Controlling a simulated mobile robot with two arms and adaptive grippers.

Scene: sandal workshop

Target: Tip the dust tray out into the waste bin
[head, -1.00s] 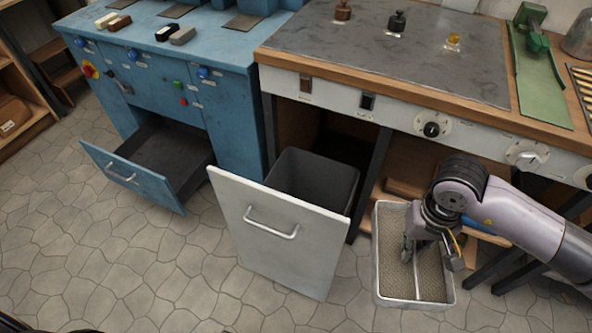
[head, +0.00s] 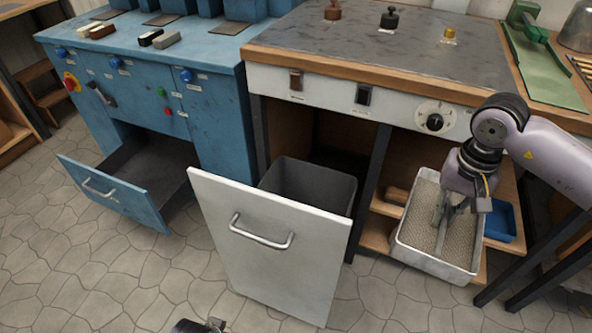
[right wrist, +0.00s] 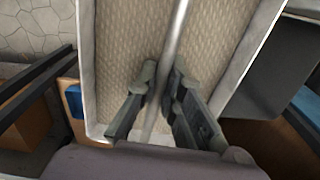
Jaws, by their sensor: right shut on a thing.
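The dust tray (head: 468,272) is a pale rectangular metal tray with a middle divider and a tan, grainy bottom or layer. It hangs in front of the open shelf under the right bench. My right gripper (head: 441,212) points down into it and is shut on the divider, as the right wrist view (right wrist: 160,88) also shows. The waste bin (head: 335,192) is dark grey and open-topped, behind a pulled-out white front, left of the tray and apart from it. Its bottom is hidden. A small part of my left gripper (head: 205,326) shows at the bottom edge; its fingers cannot be made out.
The white bin front (head: 265,250) with its handle stands out into the room. A blue drawer (head: 115,195) is open at the left. A blue box (head: 503,222) sits on the shelf right of the tray. The tiled floor in front is clear.

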